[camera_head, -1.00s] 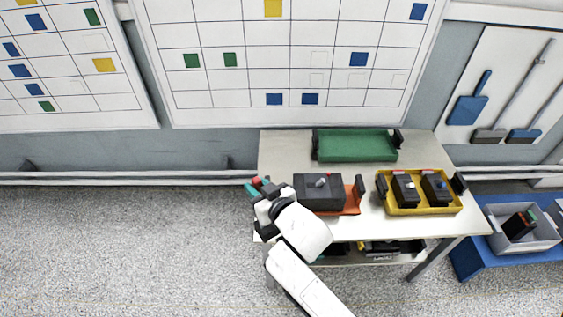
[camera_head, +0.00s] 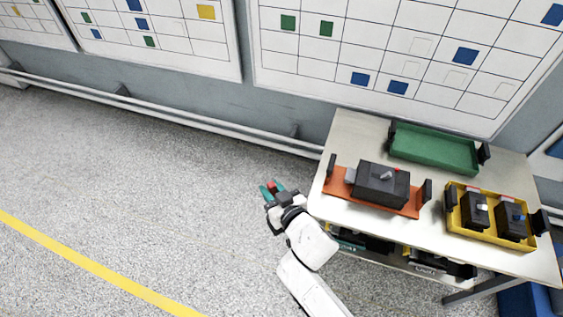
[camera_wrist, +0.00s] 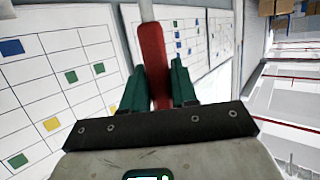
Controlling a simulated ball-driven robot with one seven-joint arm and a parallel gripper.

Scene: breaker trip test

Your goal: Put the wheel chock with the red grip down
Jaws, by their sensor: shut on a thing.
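My gripper (camera_head: 272,189) is shut on the red grip (camera_head: 271,185) of the wheel chock, left of the table's near left corner in the head view. It appears over the open floor there; its height is hard to judge. In the wrist view, the red grip (camera_wrist: 153,62) stands between the two teal fingers of my gripper (camera_wrist: 157,82), with a pale rod running from its far end. The chock's body cannot be made out in either view.
The table (camera_head: 345,135) at right holds an orange tray (camera_head: 340,186) with a dark box, a green tray (camera_head: 435,148) and a yellow tray (camera_head: 486,234) with two dark devices. More items sit on its lower shelf. Bare floor (camera_head: 130,190) lies to the left, with a yellow line (camera_head: 90,265).

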